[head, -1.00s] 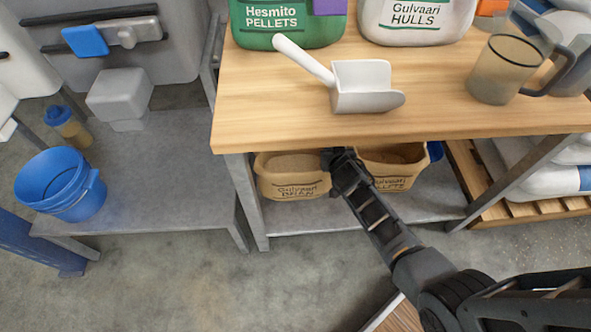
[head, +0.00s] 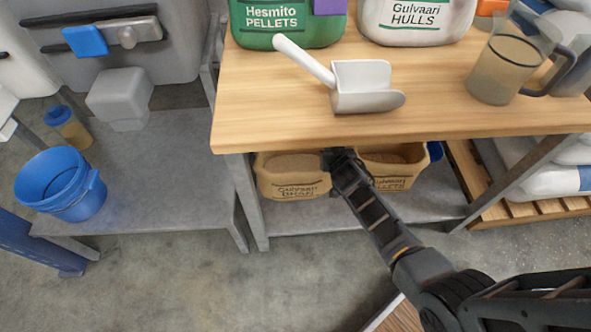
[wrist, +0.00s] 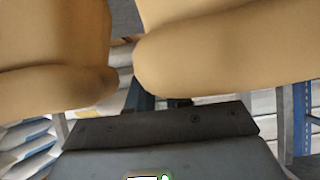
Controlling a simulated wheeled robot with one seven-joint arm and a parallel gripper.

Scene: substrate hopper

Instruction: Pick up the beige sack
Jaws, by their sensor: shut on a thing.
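A beige open-topped sack (head: 290,180), lettered Gulvaari and apparently Bran, stands on the low shelf under the wooden table in the head view. A second beige sack (head: 393,168), lettered Pellets, stands to its right. My gripper (head: 334,158) reaches under the table's front edge and is shut at the right edge of the left sack. The arm partly covers the right sack. In the wrist view, one beige body (wrist: 55,55) is at the left and another (wrist: 230,45) at the right, with a narrow gap between them. The fingertips are hidden there.
The wooden tabletop (head: 260,100) hangs just above the sacks and carries a white scoop (head: 365,90), a jug (head: 500,70) and large bags. A table leg (head: 248,200) is close at the left. White sacks (head: 545,180) lie on a pallet at the right.

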